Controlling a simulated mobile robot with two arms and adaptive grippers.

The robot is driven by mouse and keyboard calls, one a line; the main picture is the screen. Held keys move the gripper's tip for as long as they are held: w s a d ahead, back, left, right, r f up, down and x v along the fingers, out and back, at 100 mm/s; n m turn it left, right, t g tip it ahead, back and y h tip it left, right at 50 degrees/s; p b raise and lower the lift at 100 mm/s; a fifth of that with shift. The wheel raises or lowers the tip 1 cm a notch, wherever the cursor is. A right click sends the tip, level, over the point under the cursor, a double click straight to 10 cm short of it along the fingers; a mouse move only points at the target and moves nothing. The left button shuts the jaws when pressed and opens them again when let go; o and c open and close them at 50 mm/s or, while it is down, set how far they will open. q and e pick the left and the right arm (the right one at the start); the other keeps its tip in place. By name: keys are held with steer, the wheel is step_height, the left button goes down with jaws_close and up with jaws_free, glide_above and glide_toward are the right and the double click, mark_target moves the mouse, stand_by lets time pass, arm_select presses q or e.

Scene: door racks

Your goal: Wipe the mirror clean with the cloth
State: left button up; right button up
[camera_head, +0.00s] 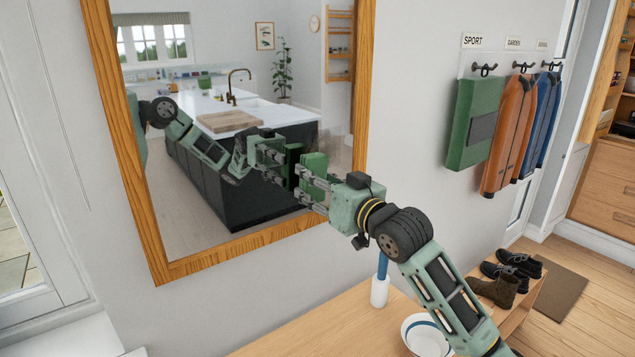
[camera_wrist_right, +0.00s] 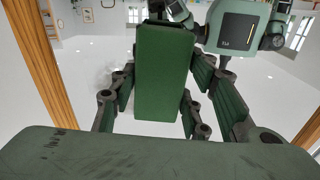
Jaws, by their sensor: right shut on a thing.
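The mirror (camera_head: 190,215) hangs on the wall in a wooden frame and reflects a kitchen. A faint grey smudge (camera_head: 338,150) shows on the glass near its right edge. My right gripper (camera_head: 312,188) is in front of the lower right part of the mirror, shut on the green cloth (camera_head: 317,165), which looks like a thick block. The cloth stands upright between the fingers in the right wrist view (camera_wrist_right: 165,75). It is close to the glass, beside its reflection; I cannot tell whether it touches. My left gripper is not in view.
A wooden bench (camera_head: 330,325) below holds a white bowl (camera_head: 425,338) and a white, blue-handled item (camera_head: 380,290). Coats (camera_head: 503,135) and a green bag (camera_head: 470,120) hang on hooks to the right. Shoes (camera_head: 495,288) stand lower right.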

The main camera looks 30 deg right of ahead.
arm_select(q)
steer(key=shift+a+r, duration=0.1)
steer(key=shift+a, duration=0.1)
arm_select(e)
steer(key=shift+w, duration=0.15)
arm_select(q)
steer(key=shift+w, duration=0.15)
arm_select(e)
steer(key=shift+w, duration=0.1)
steer(key=shift+w, duration=0.3)
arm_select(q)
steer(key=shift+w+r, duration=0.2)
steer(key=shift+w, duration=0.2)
arm_select(e)
steer(key=shift+w, duration=0.1)
arm_select(q)
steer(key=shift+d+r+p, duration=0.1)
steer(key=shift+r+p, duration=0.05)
steer(key=shift+p, duration=0.25)
arm_select(e)
steer(key=shift+w+a, duration=0.1)
steer(key=shift+w, duration=0.3)
